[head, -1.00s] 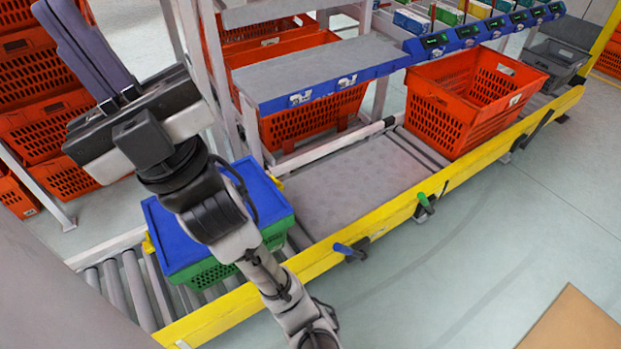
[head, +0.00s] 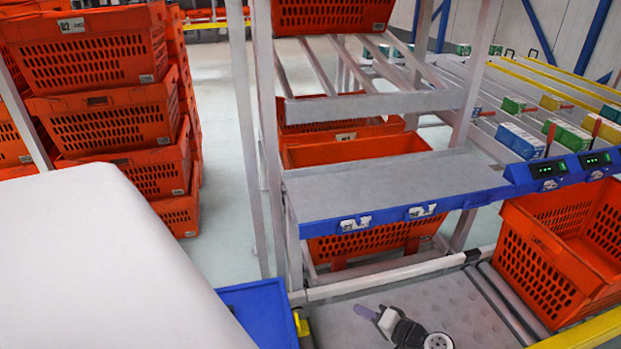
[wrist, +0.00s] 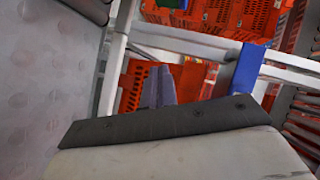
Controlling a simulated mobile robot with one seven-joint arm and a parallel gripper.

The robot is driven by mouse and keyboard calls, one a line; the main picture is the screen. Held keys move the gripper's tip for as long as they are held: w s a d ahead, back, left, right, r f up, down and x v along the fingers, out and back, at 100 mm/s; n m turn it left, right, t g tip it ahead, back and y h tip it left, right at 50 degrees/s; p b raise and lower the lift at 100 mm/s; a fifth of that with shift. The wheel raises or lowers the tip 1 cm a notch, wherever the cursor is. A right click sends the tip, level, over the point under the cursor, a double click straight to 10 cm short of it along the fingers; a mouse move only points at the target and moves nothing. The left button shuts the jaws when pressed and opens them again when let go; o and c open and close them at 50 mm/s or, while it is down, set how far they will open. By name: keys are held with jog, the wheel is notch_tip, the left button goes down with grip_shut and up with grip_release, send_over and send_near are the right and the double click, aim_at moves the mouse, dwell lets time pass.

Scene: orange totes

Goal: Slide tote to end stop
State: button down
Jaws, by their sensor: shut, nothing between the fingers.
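An orange tote (head: 556,262) stands on the conveyor at the right of the head view, cut off by the picture's edge. In the wrist view the fingers (wrist: 159,84) are together and empty. My gripper touches neither tote. I cannot make out an end stop.
A rack with a grey shelf and blue front edge (head: 372,219) stands just behind the conveyor, close to my gripper. Orange totes sit under it (head: 372,236) and are stacked at the left (head: 98,63). A yellow side rail (head: 585,331) shows at lower right.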

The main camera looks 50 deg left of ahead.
jog(key=s+d+f+m+g+y, duration=0.1)
jog(key=s+d+f+g+y, duration=0.25)
jog(key=s+d+f, duration=0.35)
jog(key=shift+g+h, duration=0.45)
jog(key=shift+g, duration=0.2)
jog(key=x, duration=0.3)
jog(key=r+p+x, duration=0.1)
jog(key=x, duration=0.7)
jog(key=shift+s+d+r, duration=0.15)
jog(key=shift+s+d, duration=0.05)
jog(key=shift+s, duration=0.15)
jog(key=shift+s+a+p, duration=0.35)
jog(key=shift+s, duration=0.4)
jog(key=shift+s+a+p, duration=0.3)
jog(key=shift+s+a, duration=0.05)
jog(key=shift+s, duration=0.45)
